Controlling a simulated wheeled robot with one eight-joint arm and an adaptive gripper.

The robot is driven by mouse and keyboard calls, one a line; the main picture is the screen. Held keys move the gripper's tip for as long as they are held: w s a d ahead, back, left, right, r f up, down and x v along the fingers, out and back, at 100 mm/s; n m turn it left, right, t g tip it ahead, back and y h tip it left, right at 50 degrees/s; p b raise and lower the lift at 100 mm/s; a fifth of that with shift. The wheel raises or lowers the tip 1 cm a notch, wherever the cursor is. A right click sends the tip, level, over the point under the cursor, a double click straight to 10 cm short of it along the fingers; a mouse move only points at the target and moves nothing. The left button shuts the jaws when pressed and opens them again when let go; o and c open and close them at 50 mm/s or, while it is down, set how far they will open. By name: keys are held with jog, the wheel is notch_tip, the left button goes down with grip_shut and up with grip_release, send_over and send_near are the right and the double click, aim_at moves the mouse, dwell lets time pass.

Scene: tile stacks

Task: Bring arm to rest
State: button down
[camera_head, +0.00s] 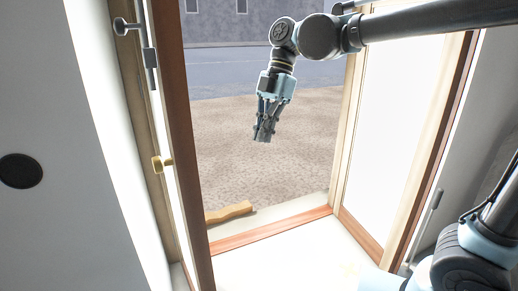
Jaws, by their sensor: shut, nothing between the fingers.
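My gripper (263,134) hangs from the end of my arm near the upper middle of the head view. It points down, is shut and holds nothing. In the picture it lies over the doorway opening, with the ground outside behind it. My arm reaches in from the upper right, and another part of it shows at the lower right.
A wood-framed glazed door (395,110) stands on the right. Another door edge (180,130) with a brass knob (162,163) is on the left. A wooden wedge (229,212) lies by the sill (270,231). The ground outside (315,140) looks clear.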

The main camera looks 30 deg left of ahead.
jog(key=w+d+f+m+t+y, duration=0.1)
jog(key=w+d+f+m+t, duration=0.15)
jog(key=w+d+m, duration=0.75)
jog(key=w+d+f+m+t, duration=0.1)
jog(key=w+d+f+m, duration=0.3)
jog(key=w+d, duration=0.7)
jog(key=s+d+f+m+t, duration=0.1)
jog(key=s+d+f+m, duration=0.1)
jog(key=d+f+m, duration=0.4)
jog(key=s+d+f+m+t+h, duration=0.1)
jog(key=d+f+m, duration=0.4)
jog(key=d, duration=0.8)
jog(key=s+d+f+m+t+h, duration=0.1)
jog(key=s+d+f+m, duration=0.2)
jog(key=d+f+m, duration=0.3)
jog(key=d+m, duration=0.1)
jog(key=d, duration=0.3)
jog(key=shift+s+d+f+m, duration=0.2)
jog(key=shift+s+f+m, duration=0.1)
jog(key=shift+s, duration=0.1)
jog(key=shift+w+f, duration=0.2)
jog(key=shift+w, duration=0.25)
